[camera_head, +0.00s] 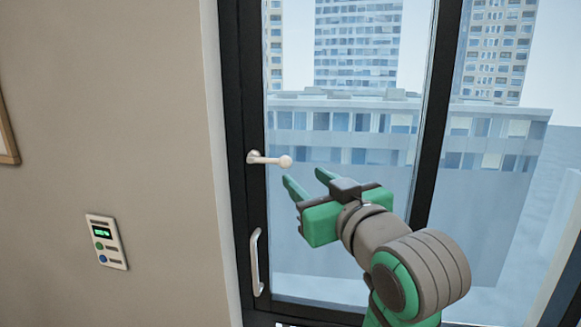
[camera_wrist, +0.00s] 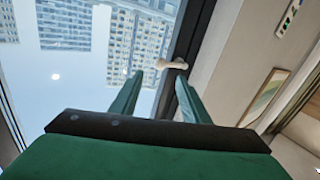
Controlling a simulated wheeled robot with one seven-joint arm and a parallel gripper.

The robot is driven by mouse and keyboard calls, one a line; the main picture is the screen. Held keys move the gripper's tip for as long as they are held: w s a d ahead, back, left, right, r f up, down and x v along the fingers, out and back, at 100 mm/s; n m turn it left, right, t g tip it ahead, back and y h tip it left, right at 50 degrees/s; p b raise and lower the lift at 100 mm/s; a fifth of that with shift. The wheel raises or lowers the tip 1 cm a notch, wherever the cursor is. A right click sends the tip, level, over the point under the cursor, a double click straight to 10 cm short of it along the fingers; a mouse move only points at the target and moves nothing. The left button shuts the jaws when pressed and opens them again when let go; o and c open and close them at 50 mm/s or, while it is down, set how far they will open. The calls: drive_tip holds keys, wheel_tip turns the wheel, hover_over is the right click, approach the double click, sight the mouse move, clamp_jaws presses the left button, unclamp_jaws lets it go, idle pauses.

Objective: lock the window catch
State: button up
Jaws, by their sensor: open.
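The window catch (camera_head: 270,160) is a small pale handle with a round knob end, mounted on the dark left frame of the window. Its lever lies about level, pointing right over the glass. My gripper (camera_head: 304,180) is open and empty, just below and to the right of the knob, apart from it in the head view. In the wrist view the catch (camera_wrist: 174,64) shows beyond the two green fingertips (camera_wrist: 158,83), near the gap between them. Whether a fingertip touches it cannot be told, but a gap seems to show.
A pale vertical pull handle (camera_head: 256,262) is on the same dark frame, below the catch. A wall panel (camera_head: 106,241) with a green display is on the beige wall at left. A dark upright window bar (camera_head: 437,120) stands right of the pane. Buildings show outside.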

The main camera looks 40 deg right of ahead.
sight(288, 164)
drive_tip(key=x, duration=0.9)
drive_tip(key=shift+a+f, duration=0.1)
clamp_jaws()
